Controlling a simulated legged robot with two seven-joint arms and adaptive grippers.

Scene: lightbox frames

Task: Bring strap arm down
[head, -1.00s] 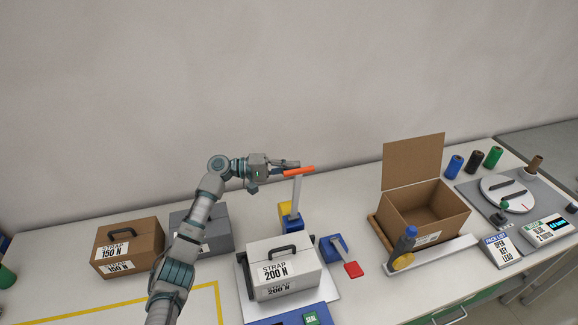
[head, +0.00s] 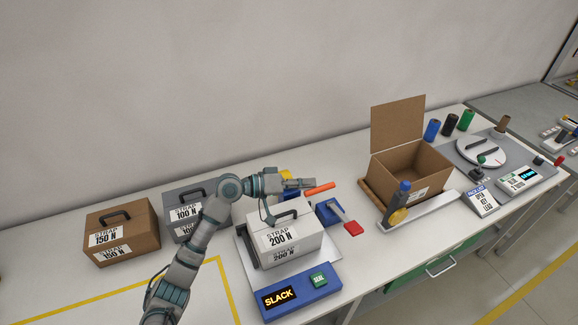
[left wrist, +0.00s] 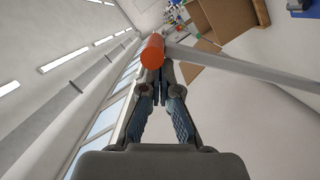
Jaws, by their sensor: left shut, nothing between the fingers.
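The strap arm's orange handle (head: 320,188) is low, just above the back right of the white STRAP 200 N case (head: 288,250). My left gripper (head: 303,184) is shut and empty at the handle's left end. In the left wrist view the closed fingertips (left wrist: 160,72) lie right by the orange handle (left wrist: 152,52); I cannot tell if they touch. The grey bar of the strap arm (left wrist: 250,70) runs off to the right there. In the head view the gripper hides most of the bar. The blue base's display (head: 279,297) reads SLACK. My right gripper is not in view.
A blue clamp with a red-tipped lever (head: 353,228) stands right of the case. Brown (head: 122,235) and grey (head: 180,228) strap cases stand left. An open cardboard box (head: 410,175) and a blue-capped bottle (head: 399,205) are farther right. A green SEAL button (head: 319,281) sits in front.

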